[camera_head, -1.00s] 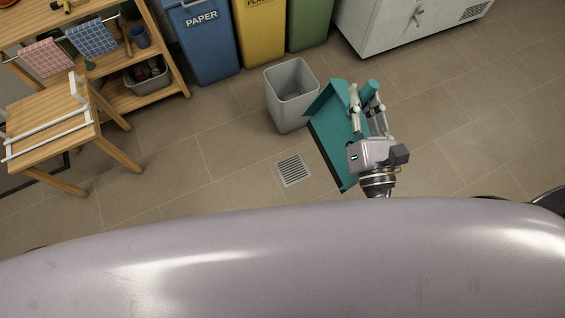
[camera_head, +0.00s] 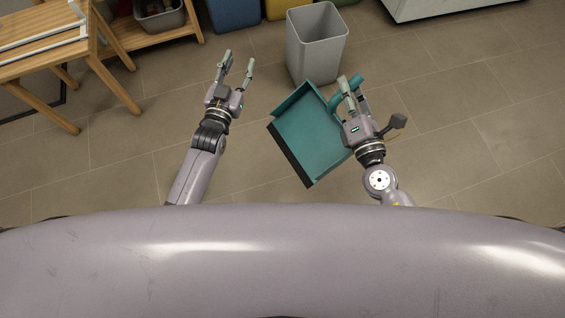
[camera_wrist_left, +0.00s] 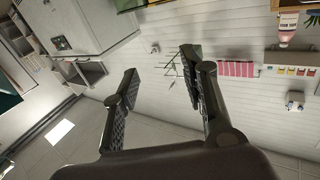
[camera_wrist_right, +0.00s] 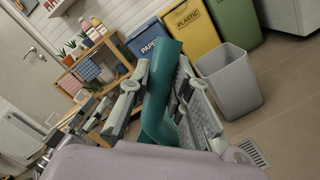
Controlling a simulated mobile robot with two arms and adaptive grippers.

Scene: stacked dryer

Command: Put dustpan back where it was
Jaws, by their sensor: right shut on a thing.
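The teal dustpan (camera_head: 308,132) is held above the floor in the head view, its dark-edged pan turned to the lower left. My right gripper (camera_head: 352,92) is shut on its handle. In the right wrist view the teal handle (camera_wrist_right: 160,100) passes between the fingers of my right gripper (camera_wrist_right: 160,95). My left gripper (camera_head: 238,66) is open and empty, to the left of the dustpan and apart from it. Its spread fingers (camera_wrist_left: 160,75) also show in the left wrist view with nothing between them.
A grey bin (camera_head: 315,50) stands on the floor just beyond the dustpan. Blue paper (camera_wrist_right: 150,48) and yellow plastic (camera_wrist_right: 190,30) bins line the back. The floor at right is clear.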

